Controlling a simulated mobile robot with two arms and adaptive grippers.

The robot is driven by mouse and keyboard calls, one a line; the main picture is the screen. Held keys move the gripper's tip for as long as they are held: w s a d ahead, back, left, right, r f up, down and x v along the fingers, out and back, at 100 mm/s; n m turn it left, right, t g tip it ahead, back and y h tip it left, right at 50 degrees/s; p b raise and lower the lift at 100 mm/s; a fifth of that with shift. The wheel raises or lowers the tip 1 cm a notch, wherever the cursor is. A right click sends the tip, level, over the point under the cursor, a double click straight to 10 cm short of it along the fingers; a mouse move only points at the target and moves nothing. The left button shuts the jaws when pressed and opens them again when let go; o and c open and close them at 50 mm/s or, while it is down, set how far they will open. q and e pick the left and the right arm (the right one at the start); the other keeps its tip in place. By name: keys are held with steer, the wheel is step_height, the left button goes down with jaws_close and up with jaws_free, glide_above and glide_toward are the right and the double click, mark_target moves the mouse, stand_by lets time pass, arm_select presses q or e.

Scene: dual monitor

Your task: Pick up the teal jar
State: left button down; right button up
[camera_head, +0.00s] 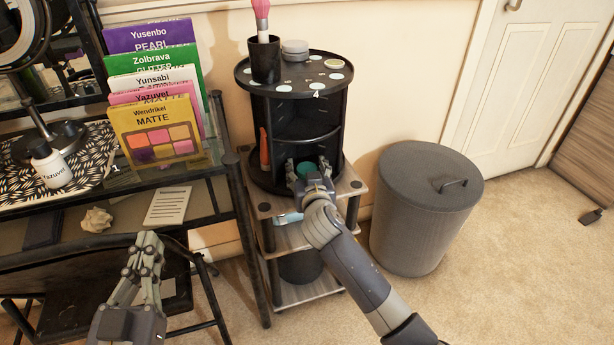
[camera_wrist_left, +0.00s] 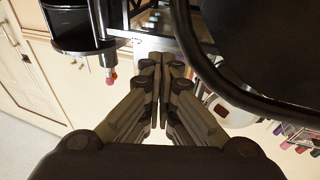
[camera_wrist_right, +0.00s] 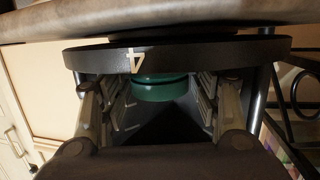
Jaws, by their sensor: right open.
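The teal jar (camera_head: 306,169) stands on the lower level of the black round organizer (camera_head: 338,100), below the label 4. It also shows in the right wrist view (camera_wrist_right: 160,88), between the fingers. My right gripper (camera_head: 307,176) is open and reaches into this level, with one finger on each side of the jar. The jar's far side is hidden, and I cannot tell whether the fingers touch it. My left gripper (camera_head: 148,247) is empty, low in front of the black rack; its fingers lie together in the left wrist view (camera_wrist_left: 160,62).
The organizer's top holds a black cup (camera_head: 264,62) with a pink brush and a grey jar (camera_head: 295,47). An orange item (camera_head: 264,148) stands left of the teal jar. A grey bin (camera_head: 425,215) is at right. Palettes and a white bottle (camera_head: 50,168) are at left.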

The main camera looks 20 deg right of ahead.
steer(key=shift+c, duration=0.4)
steer(key=c, duration=0.8)
steer(key=shift+o, duration=0.2)
steer(key=shift+r, duration=0.15)
